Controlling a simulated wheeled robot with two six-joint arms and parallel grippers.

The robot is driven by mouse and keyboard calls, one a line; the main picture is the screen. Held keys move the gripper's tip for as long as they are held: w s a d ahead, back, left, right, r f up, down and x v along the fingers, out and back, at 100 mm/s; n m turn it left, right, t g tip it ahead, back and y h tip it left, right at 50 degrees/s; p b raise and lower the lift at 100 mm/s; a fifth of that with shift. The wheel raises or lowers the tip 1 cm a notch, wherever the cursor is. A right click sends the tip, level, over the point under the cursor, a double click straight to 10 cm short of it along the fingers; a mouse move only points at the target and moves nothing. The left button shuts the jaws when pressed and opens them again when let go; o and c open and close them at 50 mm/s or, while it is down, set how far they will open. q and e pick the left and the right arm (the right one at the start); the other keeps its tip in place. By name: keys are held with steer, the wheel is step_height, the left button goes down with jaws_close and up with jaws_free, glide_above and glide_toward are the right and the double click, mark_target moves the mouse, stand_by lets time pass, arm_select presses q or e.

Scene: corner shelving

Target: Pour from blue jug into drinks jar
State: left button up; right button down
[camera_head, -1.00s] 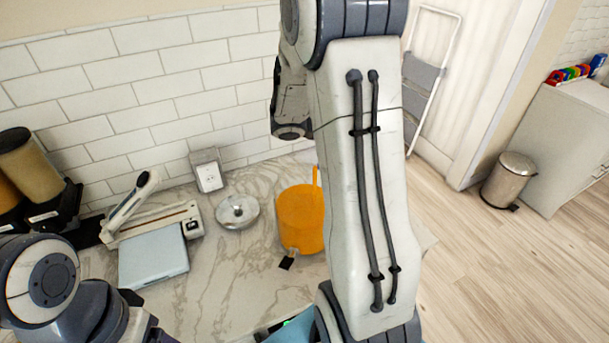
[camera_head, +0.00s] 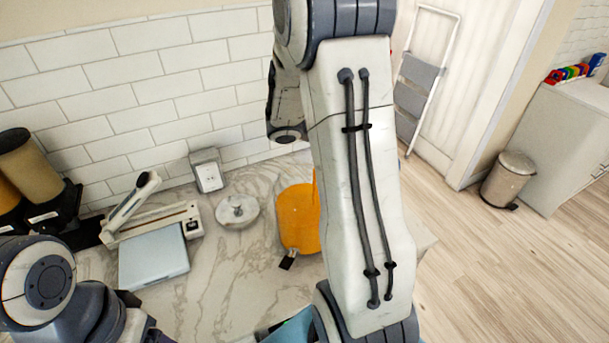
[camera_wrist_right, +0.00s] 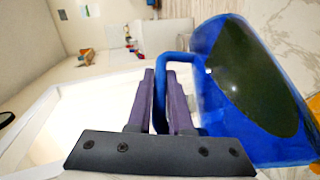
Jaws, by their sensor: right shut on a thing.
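The orange drinks jar (camera_head: 298,222) stands on the marble counter, its right side hidden behind my right arm. A small black tap (camera_head: 287,261) is at its lower front. The blue jug (camera_wrist_right: 210,70) is large at the right of the right wrist view, tilted, with a dark, greenish oval face towards the camera. My right gripper (camera_wrist_right: 160,80) is shut on the jug's blue handle. A blue-teal patch at the bottom of the head view may be the jug; I cannot tell. My left arm shows at the lower left, its fingertips out of view.
A round metal lid (camera_head: 237,211) lies left of the jar. A grey-blue flat box (camera_head: 152,257) and a white device with a raised lever (camera_head: 150,215) are further left. Floor and a bin (camera_head: 508,180) are at right.

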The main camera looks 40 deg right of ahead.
arm_select(q)
steer(key=shift+w+a+r, duration=0.1)
steer(key=shift+a, duration=0.15)
arm_select(e)
steer(key=shift+w+a+r+g, duration=0.15)
steer(key=shift+w+a+g, duration=0.05)
steer(key=shift+a+g, duration=0.1)
stand_by(0.9)
steer(key=shift+w+h, duration=0.1)
steer(key=shift+h, duration=0.2)
